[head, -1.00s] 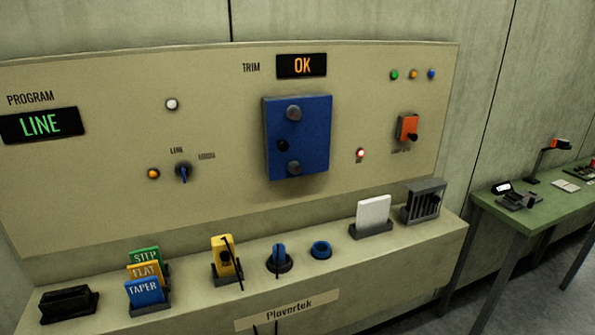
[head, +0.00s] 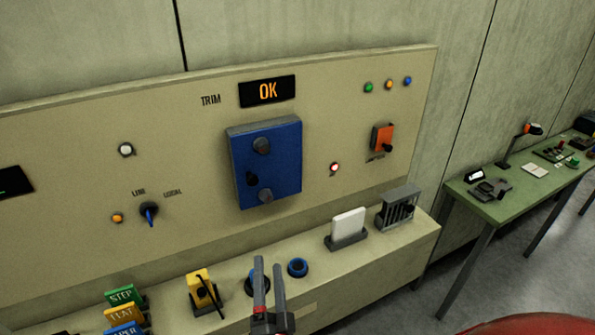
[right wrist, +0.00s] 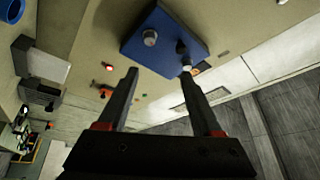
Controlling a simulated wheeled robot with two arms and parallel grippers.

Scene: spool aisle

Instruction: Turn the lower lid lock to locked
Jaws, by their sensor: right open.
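The blue lid box (head: 283,165) is on the beige panel. Its lower lid lock (head: 265,197) is a round grey knob near the bottom edge. The upper lock (head: 262,145) is a similar knob, and a black knob (head: 251,179) sits at the left side. I cannot read either lock's position. My right gripper (head: 268,262) is open and empty, below the box and apart from it, in front of the shelf. In the right wrist view the lower lock (right wrist: 150,38) shows beyond the open fingers (right wrist: 160,72). My left gripper is not in view.
An orange switch (head: 382,138) and a lit red lamp (head: 335,167) are right of the box. The shelf holds a blue ring (head: 298,268), a white card (head: 348,223) and a yellow block (head: 199,288). A green table (head: 510,207) stands right.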

